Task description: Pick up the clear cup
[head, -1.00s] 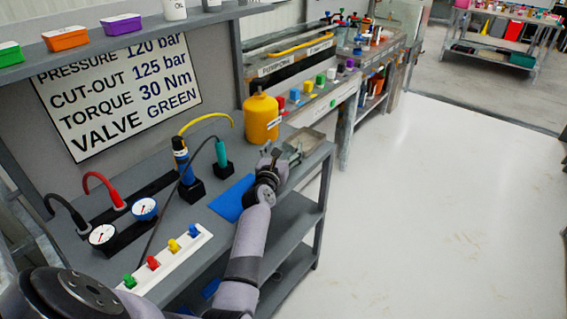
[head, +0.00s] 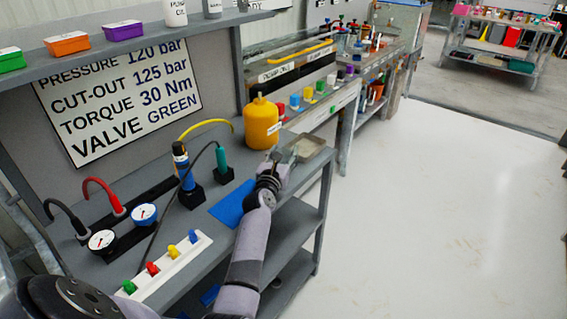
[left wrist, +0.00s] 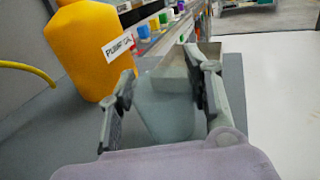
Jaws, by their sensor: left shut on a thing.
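The clear cup (left wrist: 168,108) is a pale, see-through greenish vessel in the left wrist view. It lies between the two fingers of my left gripper (left wrist: 162,95), which is shut on it. In the head view my left gripper (head: 282,160) is over the far right part of the grey bench, near a shallow metal tray. The cup is too small and too covered by the gripper to make out clearly there. I cannot tell whether the cup touches the bench. My right gripper is not in view.
A yellow bottle (head: 261,124) stands just left of my gripper. The metal tray (head: 307,148) lies beyond it at the bench edge. Open floor lies to the right.

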